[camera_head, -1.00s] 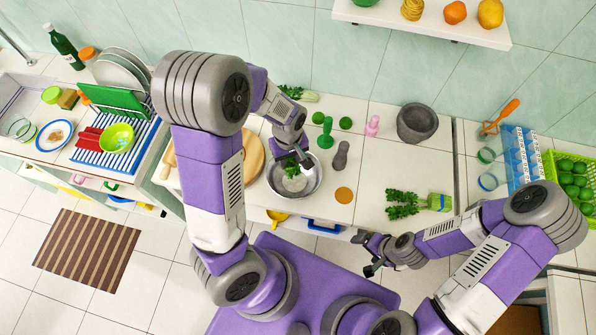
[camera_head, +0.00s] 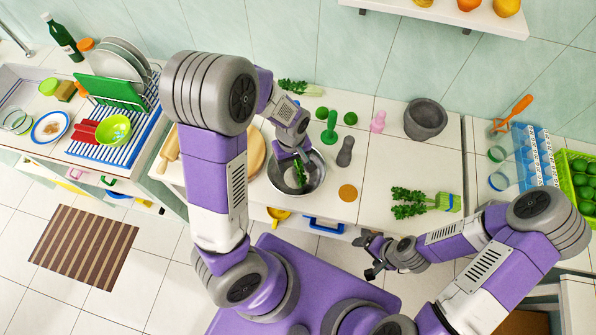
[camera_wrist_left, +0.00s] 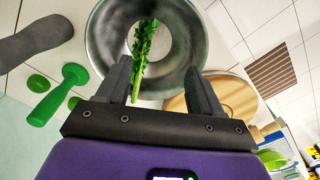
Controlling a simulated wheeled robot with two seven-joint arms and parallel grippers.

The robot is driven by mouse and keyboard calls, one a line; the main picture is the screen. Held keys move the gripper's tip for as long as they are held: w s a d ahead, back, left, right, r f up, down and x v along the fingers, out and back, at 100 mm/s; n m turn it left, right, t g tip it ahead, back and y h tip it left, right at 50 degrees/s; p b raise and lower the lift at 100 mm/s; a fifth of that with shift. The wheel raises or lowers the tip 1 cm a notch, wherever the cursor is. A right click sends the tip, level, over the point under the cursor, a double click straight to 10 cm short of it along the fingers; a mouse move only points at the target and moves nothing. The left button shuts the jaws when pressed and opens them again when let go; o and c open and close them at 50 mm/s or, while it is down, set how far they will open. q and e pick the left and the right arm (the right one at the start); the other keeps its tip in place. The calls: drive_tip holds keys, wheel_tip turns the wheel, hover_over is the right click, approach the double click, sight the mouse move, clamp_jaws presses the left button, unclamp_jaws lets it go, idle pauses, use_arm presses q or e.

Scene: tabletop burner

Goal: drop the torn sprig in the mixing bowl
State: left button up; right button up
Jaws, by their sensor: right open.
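The mixing bowl (camera_head: 317,184) is metal and stands on the counter; the left wrist view shows its wide grey wall (camera_wrist_left: 108,38). The torn sprig (camera_head: 300,174) is a narrow leafy green piece over the bowl's inside. In the left wrist view the sprig (camera_wrist_left: 146,48) runs between my left fingers, closer to the left-hand one. My left gripper (camera_head: 295,156) points down over the bowl, and its fingers (camera_wrist_left: 161,84) stand wide apart, not clamped on the sprig. I cannot tell whether the sprig touches the bowl. My right gripper (camera_head: 366,256) is open and empty before the counter.
A leafy green bunch (camera_head: 425,203) lies on the counter to the right. A round wooden board (camera_head: 256,152) is left of the bowl.

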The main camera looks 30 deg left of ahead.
use_arm(q)
drive_tip(key=shift+r, duration=0.1)
wheel_tip(320, 180, up, 7)
drive_tip(key=p, duration=0.1)
drive_tip(key=shift+r+p, duration=0.2)
drive_tip(key=shift+p, duration=0.15)
use_arm(e)
drive_tip(key=shift+r, duration=0.85)
use_arm(q)
drive_tip(key=shift+s+f, duration=0.1)
use_arm(e)
drive_tip(key=shift+s, duration=0.1)
